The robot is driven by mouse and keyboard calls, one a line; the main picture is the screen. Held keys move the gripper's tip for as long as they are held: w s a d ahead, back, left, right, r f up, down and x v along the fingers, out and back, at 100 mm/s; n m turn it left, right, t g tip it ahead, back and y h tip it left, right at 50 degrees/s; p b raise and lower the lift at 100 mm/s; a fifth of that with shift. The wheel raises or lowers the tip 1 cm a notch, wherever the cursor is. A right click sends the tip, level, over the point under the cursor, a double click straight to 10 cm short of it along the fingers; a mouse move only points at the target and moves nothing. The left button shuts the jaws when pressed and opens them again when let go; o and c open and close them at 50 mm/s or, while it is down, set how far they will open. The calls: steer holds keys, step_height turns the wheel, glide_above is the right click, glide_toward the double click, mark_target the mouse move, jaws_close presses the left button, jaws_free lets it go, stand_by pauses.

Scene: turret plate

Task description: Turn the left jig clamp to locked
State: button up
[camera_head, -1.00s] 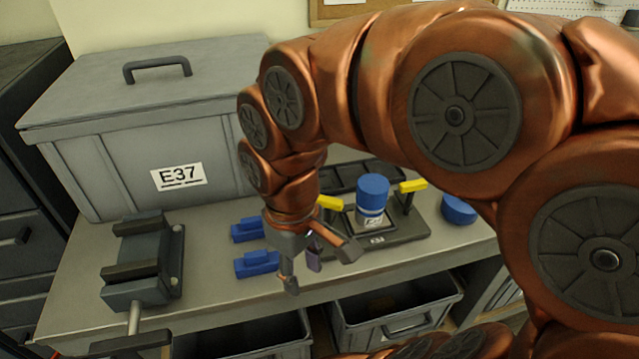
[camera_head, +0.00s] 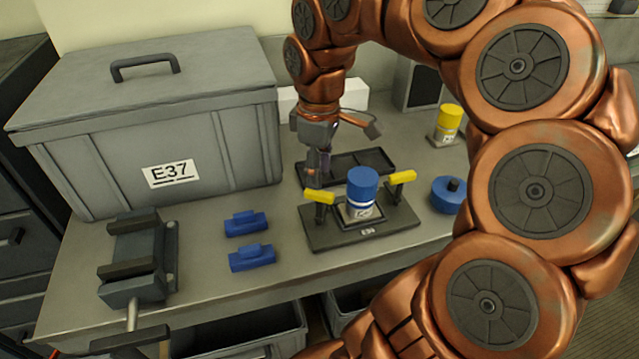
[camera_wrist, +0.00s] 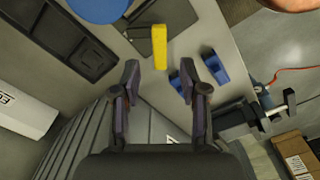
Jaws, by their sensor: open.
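The jig (camera_head: 372,237) is a dark plate on the bench holding a blue-capped can (camera_head: 362,186). Its left clamp has a yellow handle (camera_head: 319,197) on a dark post, lying roughly level and sideways at the plate's left edge. The right clamp's yellow handle (camera_head: 402,177) sits on the far side of the can. My gripper (camera_head: 343,150) is open and empty, above and behind the left clamp. In the wrist view the left handle (camera_wrist: 159,46) stands just beyond the spread fingers (camera_wrist: 160,78), lined up with the gap between them. No contact shows.
A dark compartment tray (camera_head: 362,166) lies behind the jig. Two blue blocks (camera_head: 246,224) and a vise (camera_head: 138,260) are to the left, a grey E37 box (camera_head: 95,175) behind them. A blue round part (camera_head: 447,195) and a yellow-topped can (camera_head: 449,122) are at right.

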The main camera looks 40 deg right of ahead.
mark_target(319, 193)
steer(key=shift+f+p, duration=0.45)
steer(key=shift+f, duration=2.05)
jaws_close()
